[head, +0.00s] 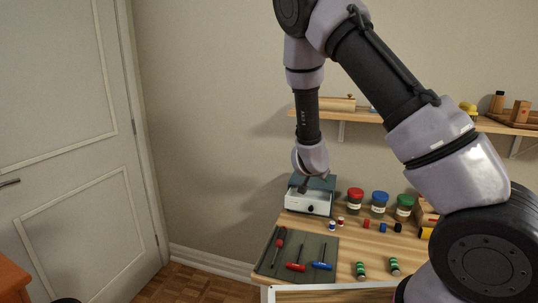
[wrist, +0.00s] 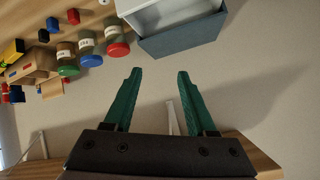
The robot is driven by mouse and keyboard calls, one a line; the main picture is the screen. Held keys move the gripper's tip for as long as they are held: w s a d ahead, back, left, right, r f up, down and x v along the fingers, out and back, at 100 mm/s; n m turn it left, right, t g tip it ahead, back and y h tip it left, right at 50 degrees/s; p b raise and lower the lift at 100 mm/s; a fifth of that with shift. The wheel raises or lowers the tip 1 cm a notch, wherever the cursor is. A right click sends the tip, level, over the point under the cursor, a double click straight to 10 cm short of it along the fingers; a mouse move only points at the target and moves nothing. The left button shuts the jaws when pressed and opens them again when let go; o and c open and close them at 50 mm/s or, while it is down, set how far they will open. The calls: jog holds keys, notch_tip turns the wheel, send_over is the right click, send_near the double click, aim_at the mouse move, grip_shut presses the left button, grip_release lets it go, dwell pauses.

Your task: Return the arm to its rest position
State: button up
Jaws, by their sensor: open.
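My arm (head: 308,115) arches up and over, then comes down at the middle of the head view. My gripper (head: 303,187) hangs in front of or above a small white box with a dark teal top (head: 307,199); its fingers are small and partly lost against the box in this view. In the wrist view my gripper (wrist: 158,72) shows two green fingers spread wide apart, with nothing between them. The box (wrist: 182,38) is beyond the fingertips there, apart from them.
Jars with red (head: 355,193), blue (head: 380,197) and green (head: 405,201) lids stand right of the box. Small coloured pieces and green-banded cylinders lie before them. A dark mat (head: 300,252) holds screwdrivers. A wall shelf (head: 350,115) is behind my arm. A door (head: 70,140) is left.

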jog(key=s+d+r+n+g+y, duration=0.1)
jog(key=s+r+y, duration=0.3)
jog(key=r, duration=0.7)
jog(key=s+r+g+y, duration=0.1)
jog(key=s+r+y, duration=0.1)
jog(key=s+r, duration=0.65)
jog(key=s+d+r+n, duration=0.2)
jog(key=s+r, duration=0.4)
jog(key=s, duration=0.3)
jog(key=s+d+r+n+g, duration=0.1)
jog(key=s+d+r, duration=0.2)
jog(key=s+r, duration=0.3)
jog(key=s, duration=0.4)
jog(key=shift+d+n, duration=0.15)
jog(key=shift+n, duration=0.25)
